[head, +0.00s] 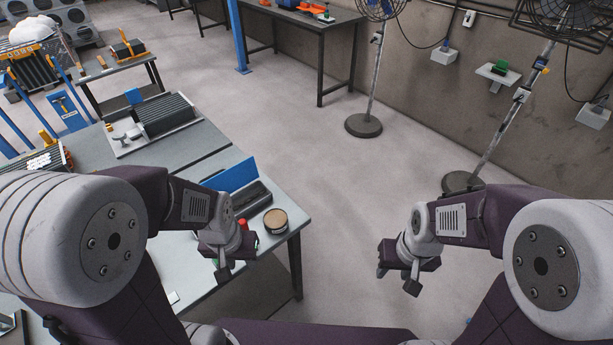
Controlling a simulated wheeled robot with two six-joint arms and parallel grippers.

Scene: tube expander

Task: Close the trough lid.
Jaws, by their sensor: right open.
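A blue flat panel, which looks like the trough lid (230,175), stands raised along the back side of a dark long trough (252,198) near the table's right end. The lid is open and leaves the trough uncovered. My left gripper (227,268) hangs over the near edge of the table, in front of the trough and apart from the lid. Its fingers are partly hidden, so its opening is unclear. My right gripper (397,280) is open and empty over the bare floor, well right of the table.
A round tin (275,219) stands right of the trough at the table (205,140) edge. A small red item (242,224) is beside my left gripper. A dark ribbed device (166,114) sits farther back. Fan stands (363,124) are across the floor, which is clear between.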

